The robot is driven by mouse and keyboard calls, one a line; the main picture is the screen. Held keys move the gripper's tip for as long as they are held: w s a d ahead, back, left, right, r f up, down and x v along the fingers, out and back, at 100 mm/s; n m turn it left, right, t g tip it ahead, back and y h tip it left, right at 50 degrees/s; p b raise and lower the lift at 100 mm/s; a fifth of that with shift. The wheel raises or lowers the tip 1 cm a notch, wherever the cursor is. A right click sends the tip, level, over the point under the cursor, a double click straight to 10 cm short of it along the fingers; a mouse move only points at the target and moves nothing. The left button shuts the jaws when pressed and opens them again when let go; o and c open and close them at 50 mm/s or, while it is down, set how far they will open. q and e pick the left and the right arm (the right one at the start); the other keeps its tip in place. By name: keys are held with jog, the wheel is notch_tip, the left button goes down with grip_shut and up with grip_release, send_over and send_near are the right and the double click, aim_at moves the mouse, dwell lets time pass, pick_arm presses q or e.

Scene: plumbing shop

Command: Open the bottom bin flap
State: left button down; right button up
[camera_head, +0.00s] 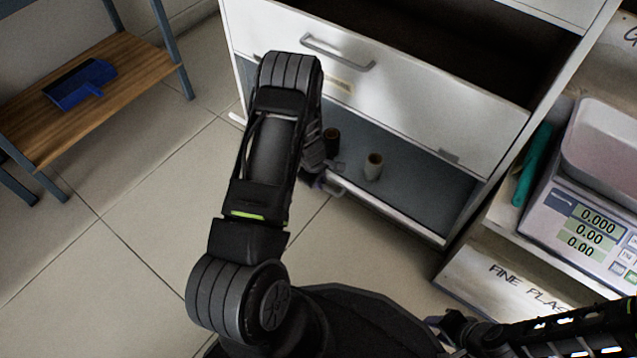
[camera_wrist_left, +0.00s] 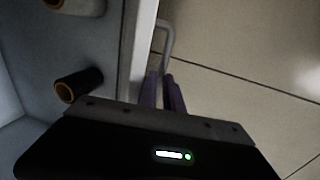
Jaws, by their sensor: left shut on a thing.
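The bottom bin flap (camera_head: 390,217) shows in the head view as a pale strip along the cabinet's low front edge. The bin above it is open to view. In the left wrist view the flap's edge (camera_wrist_left: 140,50) runs upright, with a grey bar handle (camera_wrist_left: 168,38) on its right. My left gripper (camera_wrist_left: 160,88) is shut on the handle, its two purplish fingers close together. In the head view this gripper (camera_head: 326,184) is at the flap's left part, partly hidden by my arm. My right gripper (camera_head: 455,325) is low at the right; its jaws are unclear.
A dark roll (camera_head: 332,138) and a beige roll (camera_head: 373,166) stand inside the bottom bin. A white flap with a handle (camera_head: 338,52) is above it. A scale (camera_head: 585,215) stands right of the cabinet, a wooden bench (camera_head: 110,110) at the left. The tiled floor between is clear.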

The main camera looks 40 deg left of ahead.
pick_arm(q)
jog(key=s+f, duration=0.1)
jog(key=s, duration=0.1)
jog(key=shift+s+f, duration=0.35)
jog(key=c, duration=1.5)
grip_release()
jog(key=shift+a, duration=0.1)
jog(key=w+p+v, duration=0.2)
jog(key=p+v, duration=0.1)
jog(key=v, duration=0.6)
jog(key=shift+s+p, duration=0.15)
jog(key=shift+p, duration=0.2)
jog(key=shift+r, duration=0.15)
